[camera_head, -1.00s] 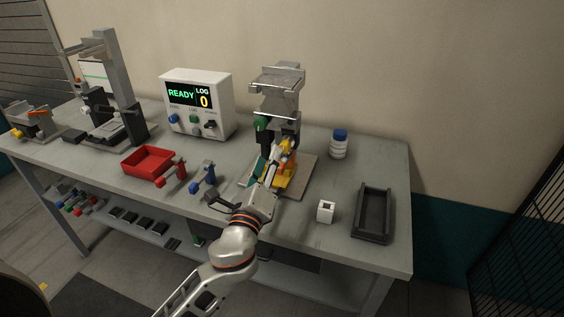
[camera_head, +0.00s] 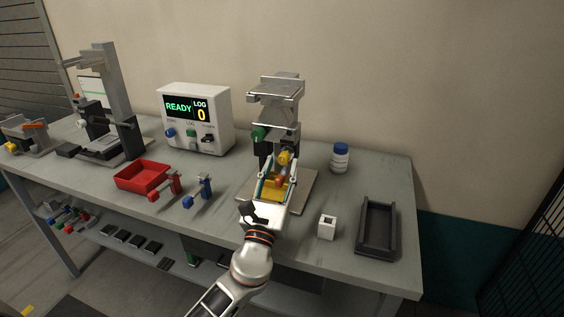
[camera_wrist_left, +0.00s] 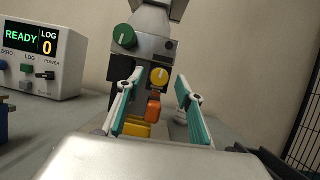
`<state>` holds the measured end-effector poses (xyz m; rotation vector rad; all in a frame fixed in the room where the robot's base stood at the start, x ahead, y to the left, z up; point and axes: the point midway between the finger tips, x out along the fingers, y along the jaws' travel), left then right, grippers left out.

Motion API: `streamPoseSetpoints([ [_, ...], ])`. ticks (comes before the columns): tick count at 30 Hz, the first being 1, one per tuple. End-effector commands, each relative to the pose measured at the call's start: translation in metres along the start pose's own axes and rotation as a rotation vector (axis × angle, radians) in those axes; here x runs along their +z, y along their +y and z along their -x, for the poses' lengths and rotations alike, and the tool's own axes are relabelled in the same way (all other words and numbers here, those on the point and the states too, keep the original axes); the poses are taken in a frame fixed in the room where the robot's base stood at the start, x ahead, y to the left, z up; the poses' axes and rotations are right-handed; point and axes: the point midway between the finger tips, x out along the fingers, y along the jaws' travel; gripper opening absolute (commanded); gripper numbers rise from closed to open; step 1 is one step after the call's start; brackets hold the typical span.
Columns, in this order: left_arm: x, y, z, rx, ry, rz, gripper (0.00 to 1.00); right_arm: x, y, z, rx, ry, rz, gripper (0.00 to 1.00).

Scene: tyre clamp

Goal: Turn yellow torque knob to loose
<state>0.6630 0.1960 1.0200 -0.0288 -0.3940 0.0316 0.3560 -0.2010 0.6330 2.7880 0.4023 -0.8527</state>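The yellow torque knob (camera_wrist_left: 160,78) is on the front of the grey clamp machine (camera_wrist_left: 158,45), in the left wrist view. It also shows in the head view as a yellow knob (camera_head: 284,157). A white pointer mark is on its face. A green knob (camera_wrist_left: 123,37) is above and left of it. An orange-red part (camera_wrist_left: 154,107) and a yellow part (camera_wrist_left: 137,130) are below it. My left gripper (camera_wrist_left: 157,84) is open, its two teal-padded fingers apart. It is in front of the yellow knob and appears not to touch it. My right gripper is not in view.
A white display box (camera_head: 196,119) reads READY, LOG 0. A red tray (camera_head: 143,177), red and blue clamps, a white cube (camera_head: 327,227), a black tray (camera_head: 376,228) and a blue-capped jar (camera_head: 340,158) are on the bench. Bench around the cube is clear.

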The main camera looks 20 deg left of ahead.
Motion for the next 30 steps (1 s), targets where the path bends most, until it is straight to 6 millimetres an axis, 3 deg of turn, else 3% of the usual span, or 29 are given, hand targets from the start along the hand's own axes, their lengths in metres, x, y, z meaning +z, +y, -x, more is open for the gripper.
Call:
streamPoseSetpoints([
  [6,0.0,0.0,-0.017,0.0,0.001,0.001,0.37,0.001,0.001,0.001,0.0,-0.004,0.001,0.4],
  [14,-0.001,0.0,-0.018,0.0,0.002,0.002,0.37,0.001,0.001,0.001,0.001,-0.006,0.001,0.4],
  [19,-0.001,0.0,-0.018,0.0,0.002,0.002,0.0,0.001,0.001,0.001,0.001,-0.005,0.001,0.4],
  [30,-0.001,-0.001,-0.018,0.046,0.008,0.113,0.0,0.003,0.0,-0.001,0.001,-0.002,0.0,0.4],
])
